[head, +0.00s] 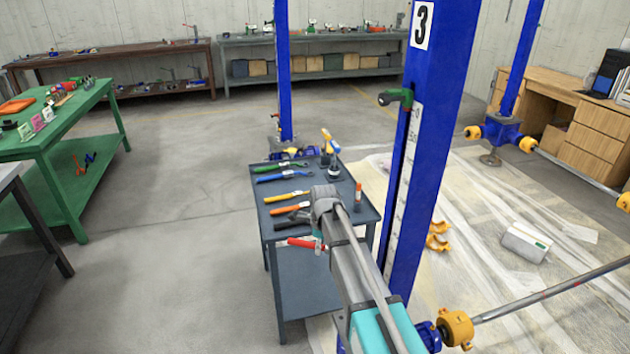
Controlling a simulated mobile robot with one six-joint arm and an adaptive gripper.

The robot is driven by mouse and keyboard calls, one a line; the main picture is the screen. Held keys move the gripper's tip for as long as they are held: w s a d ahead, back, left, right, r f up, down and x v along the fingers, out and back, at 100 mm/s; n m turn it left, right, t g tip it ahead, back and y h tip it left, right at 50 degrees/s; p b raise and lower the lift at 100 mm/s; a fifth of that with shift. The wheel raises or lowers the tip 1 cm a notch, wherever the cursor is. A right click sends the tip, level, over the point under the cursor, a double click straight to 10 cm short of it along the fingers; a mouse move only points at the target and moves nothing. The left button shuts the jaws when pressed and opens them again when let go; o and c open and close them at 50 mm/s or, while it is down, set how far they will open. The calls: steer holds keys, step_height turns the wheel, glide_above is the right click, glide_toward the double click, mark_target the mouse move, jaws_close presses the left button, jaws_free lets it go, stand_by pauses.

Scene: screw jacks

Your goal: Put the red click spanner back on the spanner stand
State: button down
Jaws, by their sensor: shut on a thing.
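The red click spanner (301,242) shows its red handle near the front edge of the dark grey spanner stand (285,221). Its other end is hidden behind my arm. My gripper (319,244) is small and mostly hidden by my own arm link. It is shut on the red spanner. I cannot tell whether the spanner touches the stand top or hangs just above it. On the stand top, a green spanner (290,167), a blue one (284,177), a yellow one (287,198), an orange one (290,209) and a black one (291,221) lie in a row.
A blue column (428,140) marked 3 rises close to the right of the stand. A bottle-like orange item (358,194) and a yellow-and-blue tool (330,142) stand on its top. A green bench (50,150) is at left. The floor between is clear.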

step_height(320, 180, up, 10)
steer(key=p, duration=0.9)
steer(key=shift+r, duration=0.1)
